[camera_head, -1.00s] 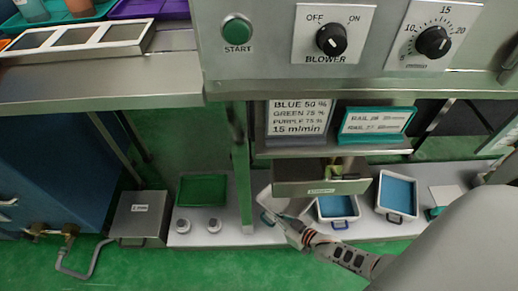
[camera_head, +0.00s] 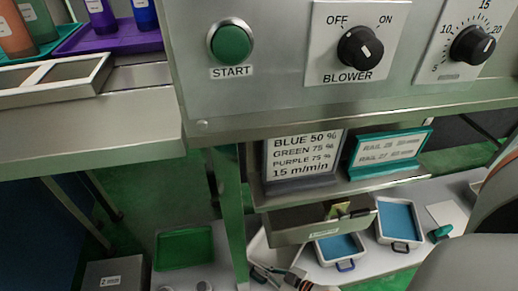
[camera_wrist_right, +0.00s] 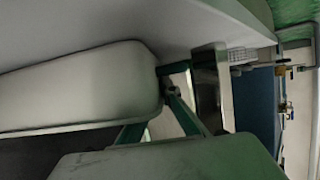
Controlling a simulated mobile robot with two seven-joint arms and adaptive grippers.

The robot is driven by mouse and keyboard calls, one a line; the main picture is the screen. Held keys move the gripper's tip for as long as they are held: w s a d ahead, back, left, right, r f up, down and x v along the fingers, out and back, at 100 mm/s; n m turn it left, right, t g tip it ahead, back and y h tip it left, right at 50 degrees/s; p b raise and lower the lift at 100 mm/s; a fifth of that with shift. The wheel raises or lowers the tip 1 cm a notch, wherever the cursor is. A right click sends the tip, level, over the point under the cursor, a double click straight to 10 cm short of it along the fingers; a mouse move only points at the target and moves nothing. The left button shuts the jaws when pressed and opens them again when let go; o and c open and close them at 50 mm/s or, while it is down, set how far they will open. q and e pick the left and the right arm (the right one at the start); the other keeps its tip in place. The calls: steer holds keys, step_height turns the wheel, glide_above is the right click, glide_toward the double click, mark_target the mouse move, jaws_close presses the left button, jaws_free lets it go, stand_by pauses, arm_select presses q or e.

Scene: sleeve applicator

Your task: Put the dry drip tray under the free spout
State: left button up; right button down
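Two white-rimmed trays with blue insides stand on the low pale shelf in the head view. The nearer tray (camera_head: 338,247) has a blue handle and sits partly under the drawer front. The other tray (camera_head: 398,220) has a black handle and stands farther right. I cannot tell which is dry, and no spout is clearly seen. My right gripper (camera_head: 268,274) is low at the bottom edge, left of the trays. A pale shape (camera_head: 257,246) shows beside it, and I cannot tell whether it is held. My left gripper is out of view.
A steel drawer (camera_head: 322,219) overhangs the shelf. A green post (camera_head: 233,215) stands left of my right gripper. A green tray (camera_head: 184,248) and a grey box (camera_head: 116,275) are farther left. The control panel (camera_head: 270,85) is above.

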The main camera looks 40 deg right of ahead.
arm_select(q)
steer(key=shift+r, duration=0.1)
arm_select(e)
steer(key=shift+w+r, duration=0.15)
steer(key=c, duration=2.3)
jaws_free()
